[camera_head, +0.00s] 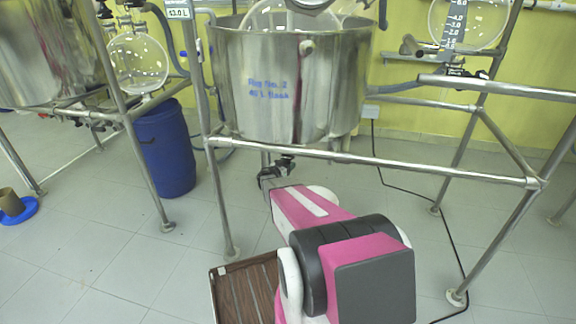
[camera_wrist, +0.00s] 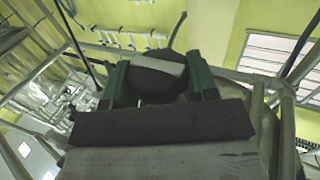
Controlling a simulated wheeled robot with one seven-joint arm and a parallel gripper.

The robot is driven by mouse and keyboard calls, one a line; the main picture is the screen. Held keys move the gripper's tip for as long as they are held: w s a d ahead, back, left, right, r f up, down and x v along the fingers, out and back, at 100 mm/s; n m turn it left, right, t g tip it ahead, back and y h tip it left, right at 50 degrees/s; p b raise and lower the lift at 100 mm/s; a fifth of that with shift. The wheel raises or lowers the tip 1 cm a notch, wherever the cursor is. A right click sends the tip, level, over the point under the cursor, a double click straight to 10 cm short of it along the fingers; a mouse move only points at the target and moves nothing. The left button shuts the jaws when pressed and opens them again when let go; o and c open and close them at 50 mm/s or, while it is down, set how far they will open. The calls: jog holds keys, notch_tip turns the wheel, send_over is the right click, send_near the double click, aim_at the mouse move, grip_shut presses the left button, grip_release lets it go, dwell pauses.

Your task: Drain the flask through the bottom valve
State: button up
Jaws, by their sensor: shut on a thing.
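A steel vessel (camera_head: 270,75) with blue lettering reading "Rig No. 2" stands in the metal frame, and a round glass flask (camera_head: 285,15) sits in its open top. The bottom valve (camera_head: 284,162) is a small dark part under the vessel. My gripper (camera_head: 268,178) is directly below the vessel at this valve, partly hidden by my pink and white arm. In the wrist view, the two green fingers of my gripper (camera_wrist: 160,78) are closed around a dark rounded part with a grey face (camera_wrist: 158,68), which appears to be the valve handle. Its exact turn angle cannot be told.
Metal frame bars (camera_head: 370,160) cross close around my arm. A blue drum (camera_head: 165,150) stands left. Other round flasks hang at left (camera_head: 137,62) and right (camera_head: 465,22). A black cable (camera_head: 400,190) runs down to the floor at right. The tiled floor is mostly clear.

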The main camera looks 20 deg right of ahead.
jog(key=shift+g, duration=0.3)
jog(key=m+g, duration=0.1)
jog(key=g, duration=0.1)
jog(key=m+g+h, duration=0.1)
jog(key=m, duration=0.1)
jog(key=shift+w+g+h, duration=0.2)
jog(key=shift+g+h, duration=0.1)
jog(key=shift+g, duration=0.1)
jog(key=m+g, duration=0.1)
jog(key=g, duration=0.1)
jog(key=m+g, duration=0.2)
jog(key=g, duration=0.1)
jog(key=shift+f+m+g+h, duration=0.1)
jog(key=shift+m+g+h, duration=0.2)
jog(key=m+g+y, duration=0.1)
jog(key=m+g, duration=0.2)
jog(key=g, duration=0.2)
jog(key=shift+s+m+g+y, duration=0.1)
jog(key=shift+m+g+y, duration=0.8)
jog(key=shift+m+g, duration=0.6)
jog(key=shift+g, duration=0.4)
jog(key=o, duration=0.9)
